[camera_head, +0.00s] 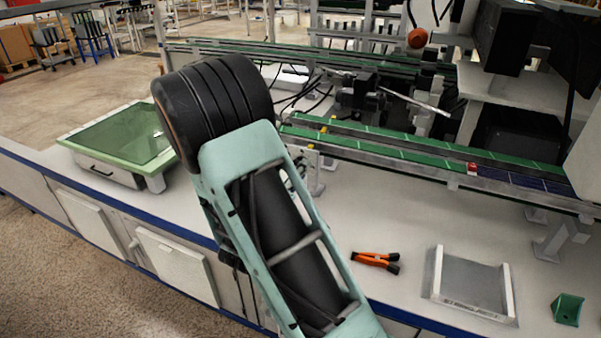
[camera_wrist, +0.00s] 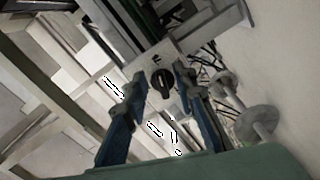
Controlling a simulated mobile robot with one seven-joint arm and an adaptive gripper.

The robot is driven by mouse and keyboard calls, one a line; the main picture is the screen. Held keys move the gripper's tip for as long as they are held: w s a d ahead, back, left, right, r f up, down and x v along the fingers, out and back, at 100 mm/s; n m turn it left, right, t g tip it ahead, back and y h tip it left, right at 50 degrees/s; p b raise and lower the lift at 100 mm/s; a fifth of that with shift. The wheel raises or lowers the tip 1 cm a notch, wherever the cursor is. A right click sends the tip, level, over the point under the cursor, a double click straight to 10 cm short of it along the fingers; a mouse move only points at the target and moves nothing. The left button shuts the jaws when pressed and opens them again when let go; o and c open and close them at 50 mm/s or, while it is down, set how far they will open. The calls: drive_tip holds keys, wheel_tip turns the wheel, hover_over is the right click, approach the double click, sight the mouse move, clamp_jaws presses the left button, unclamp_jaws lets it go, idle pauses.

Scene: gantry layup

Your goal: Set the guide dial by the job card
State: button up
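The guide dial (camera_wrist: 162,84) is a black round knob with a raised grip bar, on a pale plate at the end of a rail. A small dark mark stands on the plate above it; I cannot read it surely. My gripper (camera_wrist: 160,73) is open, with one blue finger on each side of the dial in the wrist view. I cannot tell whether the fingertips reach it or touch it. In the head view my arm hides the gripper, and the pale end plate (camera_head: 311,158) shows only partly. I cannot make out a job card in either view.
Green conveyor rails (camera_head: 400,147) run across the bench, with a small red and white block (camera_head: 472,169) on one. Orange-handled pliers (camera_head: 376,261), a grey tray (camera_head: 470,283) and a green bracket (camera_head: 567,309) lie in front. A green-topped box (camera_head: 118,143) stands left.

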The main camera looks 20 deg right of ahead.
drive_tip(key=v, duration=1.1)
drive_tip(key=shift+s+a, duration=0.15)
drive_tip(key=shift+a, duration=0.05)
